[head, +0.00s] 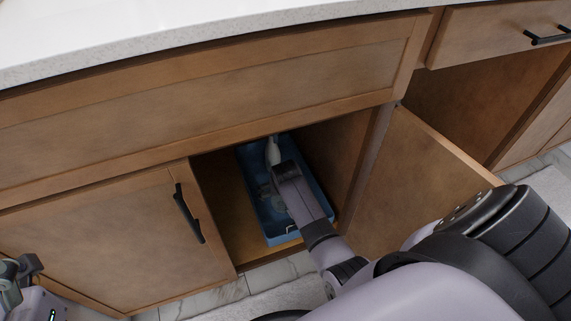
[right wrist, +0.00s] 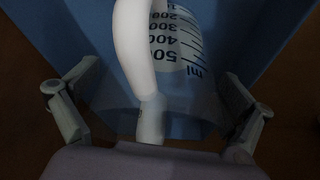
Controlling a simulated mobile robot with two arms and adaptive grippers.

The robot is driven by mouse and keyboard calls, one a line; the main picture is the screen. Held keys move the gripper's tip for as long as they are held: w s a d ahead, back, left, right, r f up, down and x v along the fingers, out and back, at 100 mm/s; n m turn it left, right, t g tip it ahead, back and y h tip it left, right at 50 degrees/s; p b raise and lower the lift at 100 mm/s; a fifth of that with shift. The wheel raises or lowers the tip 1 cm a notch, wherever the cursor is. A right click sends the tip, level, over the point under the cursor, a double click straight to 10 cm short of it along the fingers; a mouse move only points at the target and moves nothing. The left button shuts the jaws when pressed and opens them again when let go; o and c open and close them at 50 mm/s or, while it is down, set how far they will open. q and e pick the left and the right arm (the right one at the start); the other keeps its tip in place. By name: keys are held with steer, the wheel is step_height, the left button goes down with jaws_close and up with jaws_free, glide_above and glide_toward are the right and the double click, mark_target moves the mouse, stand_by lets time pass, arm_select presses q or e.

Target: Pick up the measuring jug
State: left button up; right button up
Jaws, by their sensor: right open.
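The measuring jug is clear with dark ml markings and a pale handle (right wrist: 138,50). In the right wrist view it lies ahead of my right gripper (right wrist: 160,105), which is open with its fingers spread on either side of the handle's near end. I cannot tell whether either finger touches it. In the head view the jug (head: 272,152) is a pale shape in a blue bin (head: 287,238) inside the open cabinet, partly hidden by my right arm. My left gripper (head: 20,272) is partly in view at the lower left edge, away from the jug.
The bin's walls surround the jug closely. The cabinet opening is bounded by a closed door (head: 110,240) at left, an open door (head: 425,185) at right and a drawer-like panel (head: 210,95) above. A white countertop (head: 160,25) overhangs it.

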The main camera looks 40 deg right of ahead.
steer(key=shift+c, duration=0.4)
steer(key=c, duration=1.2)
steer(key=shift+r, duration=0.2)
